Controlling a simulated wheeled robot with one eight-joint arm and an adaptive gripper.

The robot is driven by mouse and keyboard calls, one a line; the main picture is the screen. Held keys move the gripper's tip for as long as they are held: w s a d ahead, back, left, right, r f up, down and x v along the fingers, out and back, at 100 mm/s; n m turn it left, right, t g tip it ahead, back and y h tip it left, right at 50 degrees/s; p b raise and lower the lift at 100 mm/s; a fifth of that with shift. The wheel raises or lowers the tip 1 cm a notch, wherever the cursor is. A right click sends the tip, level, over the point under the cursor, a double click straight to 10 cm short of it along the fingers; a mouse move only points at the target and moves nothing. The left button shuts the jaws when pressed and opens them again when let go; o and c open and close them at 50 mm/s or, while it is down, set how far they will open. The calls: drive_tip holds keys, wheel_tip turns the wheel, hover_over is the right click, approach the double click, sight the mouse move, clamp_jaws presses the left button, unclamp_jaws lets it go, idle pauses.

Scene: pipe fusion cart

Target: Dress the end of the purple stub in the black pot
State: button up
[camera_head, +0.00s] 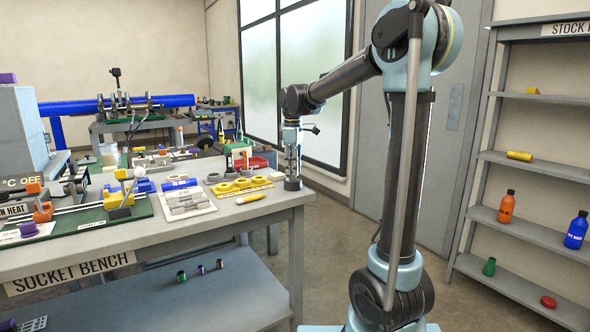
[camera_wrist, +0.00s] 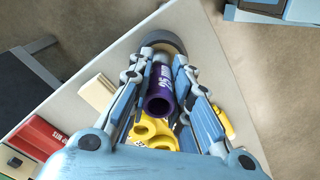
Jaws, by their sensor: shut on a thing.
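The purple stub (camera_wrist: 160,82), with white lettering on its side, is between the fingers of my gripper (camera_wrist: 164,70) in the wrist view. My gripper is shut on it, and its near open end faces the wrist camera. The black pot (camera_wrist: 163,37) shows as a dark round thing just beyond the stub's far end. In the head view my gripper (camera_head: 292,168) points down directly above the pot (camera_head: 292,184), which stands at the bench's right corner. The stub's lower end is hidden, so I cannot tell whether it is inside the pot or just above it.
A yellow marker (camera_head: 250,198) lies near the bench front edge. A red box (camera_wrist: 45,137) shows at the left in the wrist view. The bench (camera_head: 215,225) ends just right of the pot.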

drive_tip(key=shift+r, duration=0.1)
drive_tip(key=shift+r, duration=2.9)
